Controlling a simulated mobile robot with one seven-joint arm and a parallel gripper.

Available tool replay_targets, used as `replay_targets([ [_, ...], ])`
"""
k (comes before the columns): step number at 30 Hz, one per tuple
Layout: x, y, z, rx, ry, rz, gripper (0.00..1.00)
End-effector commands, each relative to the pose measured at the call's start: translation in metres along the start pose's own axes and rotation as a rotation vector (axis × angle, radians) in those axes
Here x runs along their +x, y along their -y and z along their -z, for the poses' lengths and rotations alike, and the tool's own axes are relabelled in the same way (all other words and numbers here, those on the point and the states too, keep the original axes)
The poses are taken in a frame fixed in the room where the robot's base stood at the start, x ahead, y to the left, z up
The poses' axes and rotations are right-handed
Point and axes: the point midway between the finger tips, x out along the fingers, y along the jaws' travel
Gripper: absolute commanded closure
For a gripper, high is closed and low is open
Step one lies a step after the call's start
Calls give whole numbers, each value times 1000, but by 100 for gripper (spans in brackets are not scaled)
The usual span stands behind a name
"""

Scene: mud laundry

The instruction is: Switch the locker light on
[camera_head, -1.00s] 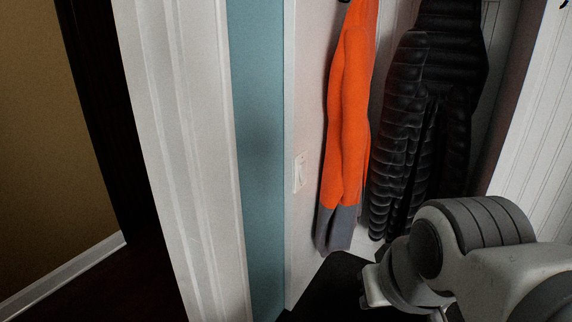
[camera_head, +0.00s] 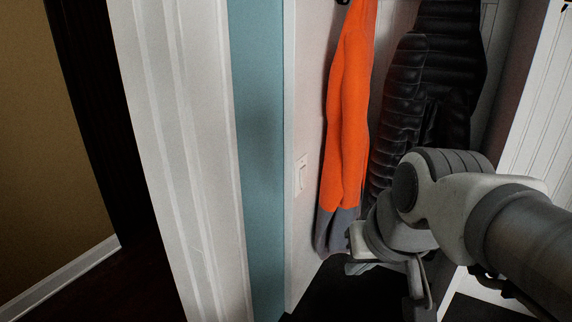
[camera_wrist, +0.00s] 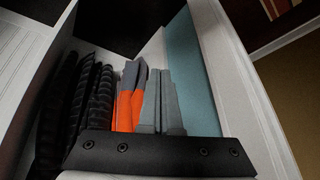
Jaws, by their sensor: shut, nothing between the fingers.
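The light switch (camera_head: 301,174) is a small white plate on the pale inner side wall of the locker, left of the orange jacket, in the head view. I cannot make out its rocker position. My gripper (camera_head: 357,267) is low in front of the locker, to the right of and below the switch, and apart from it. In the wrist view my gripper (camera_wrist: 162,75) has its two grey fingers together with nothing between them. I cannot make out the switch in the wrist view.
An orange and grey jacket (camera_head: 346,130) and a black quilted jacket (camera_head: 440,75) hang in the locker, close behind my arm. A teal wall strip (camera_head: 257,150) and white door trim (camera_head: 180,150) stand to the left. A dark doorway lies further left.

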Motion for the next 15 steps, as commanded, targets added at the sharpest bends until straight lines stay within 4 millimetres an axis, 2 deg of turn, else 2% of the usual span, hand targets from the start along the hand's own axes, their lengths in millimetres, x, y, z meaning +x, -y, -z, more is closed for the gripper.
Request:
replay_targets([
  [1,-2,2,20,22,6,14,100],
  [7,10,6,91,115,-1,70,100],
  [15,48,-1,179,249,-16,120,100],
])
